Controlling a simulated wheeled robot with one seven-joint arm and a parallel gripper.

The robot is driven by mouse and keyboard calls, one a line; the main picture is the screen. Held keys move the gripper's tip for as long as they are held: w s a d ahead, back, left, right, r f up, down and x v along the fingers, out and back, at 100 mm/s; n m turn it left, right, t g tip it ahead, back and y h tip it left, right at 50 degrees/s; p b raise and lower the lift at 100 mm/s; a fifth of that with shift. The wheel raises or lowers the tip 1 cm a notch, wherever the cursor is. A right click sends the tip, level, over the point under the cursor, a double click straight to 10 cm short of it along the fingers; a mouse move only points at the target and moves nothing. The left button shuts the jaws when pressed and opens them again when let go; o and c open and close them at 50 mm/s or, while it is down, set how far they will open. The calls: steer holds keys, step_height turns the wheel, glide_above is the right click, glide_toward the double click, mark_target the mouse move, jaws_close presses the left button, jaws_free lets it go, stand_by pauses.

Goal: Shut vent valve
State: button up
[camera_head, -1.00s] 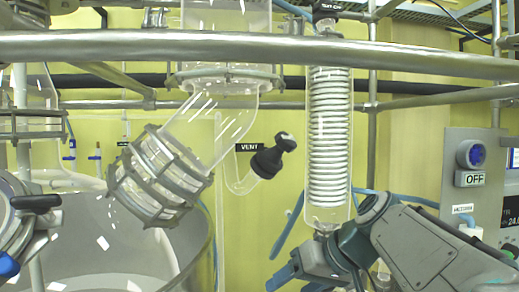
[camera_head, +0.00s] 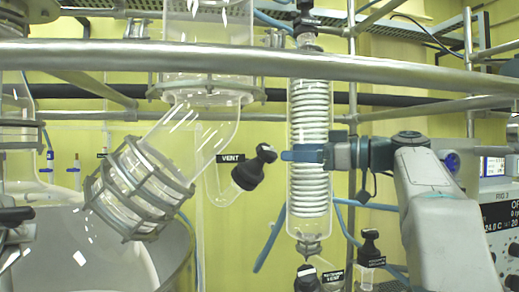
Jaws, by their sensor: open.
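The vent valve (camera_head: 250,172) has a black knob with a stubby handle pointing up and right. It sits on a glass side arm beside a black label reading VENT (camera_head: 230,158). My gripper (camera_head: 287,155) is just right of the knob in the picture, at about its height, with a small gap showing between them. Its blue fingers point left and cross in front of the coiled glass condenser (camera_head: 309,105). The fingers are seen side-on and hold nothing; the jaws are open.
A steel rail (camera_head: 230,55) runs across the front, above my gripper. A clamped glass elbow (camera_head: 140,188) leans at left over a large vessel. Below are two more black-knobbed valves (camera_head: 370,247) (camera_head: 307,279). A control panel (camera_head: 498,215) stands at right.

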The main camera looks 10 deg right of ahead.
mark_target(259, 152)
steer(key=p+x, duration=0.2)
steer(key=x, duration=0.7)
steer(key=shift+w+a+p, duration=0.2)
steer(key=shift+a+p, duration=0.05)
steer(key=shift+p, duration=0.15)
steer(key=c, duration=1)
